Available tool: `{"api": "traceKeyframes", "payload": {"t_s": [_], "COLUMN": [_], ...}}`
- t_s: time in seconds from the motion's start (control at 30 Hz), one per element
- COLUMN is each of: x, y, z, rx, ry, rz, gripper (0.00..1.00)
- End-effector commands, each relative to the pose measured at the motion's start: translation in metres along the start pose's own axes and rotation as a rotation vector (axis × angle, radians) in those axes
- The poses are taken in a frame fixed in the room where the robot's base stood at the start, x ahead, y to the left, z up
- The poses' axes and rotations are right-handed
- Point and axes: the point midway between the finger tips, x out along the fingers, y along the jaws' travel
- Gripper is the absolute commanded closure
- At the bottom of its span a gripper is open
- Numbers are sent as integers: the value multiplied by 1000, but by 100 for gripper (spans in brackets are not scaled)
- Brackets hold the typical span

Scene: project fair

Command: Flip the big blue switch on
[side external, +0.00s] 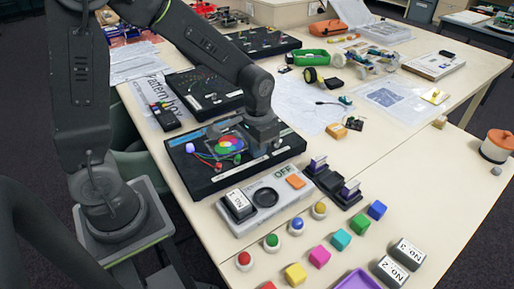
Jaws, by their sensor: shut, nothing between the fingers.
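I cannot make out a big blue switch for certain. A blue strip shows along the far edge of a black board (205,187), partly behind my arm. The board carries a multicoloured disc, small coloured knobs and wires. My gripper (262,149) is over the right part of this board, pointing down, shut and empty. It hides the part of the board under and behind it. Whether it touches the board cannot be told.
In front stands a grey box (265,205) with a "No.1" block, black ring and OFF label. Coloured buttons, cubes and a purple tray (358,281) lie nearer. Purple-and-black blocks (333,182) stand right. Another black board (205,92) lies behind. Papers cover the table's middle.

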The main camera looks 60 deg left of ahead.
Motion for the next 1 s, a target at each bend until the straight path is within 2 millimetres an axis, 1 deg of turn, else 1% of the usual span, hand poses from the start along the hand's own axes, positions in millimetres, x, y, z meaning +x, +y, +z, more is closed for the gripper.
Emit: {"api": "traceKeyframes", "payload": {"t_s": [0.03, 0.33, 1.0], "x": [4, 1, -50], "y": [-2, -2, 3], "z": [3, 2, 1], "rx": [1, 1, 0], "ry": [-12, -9, -4], "rz": [-3, -2, -1], "gripper": [100, 100, 100]}}
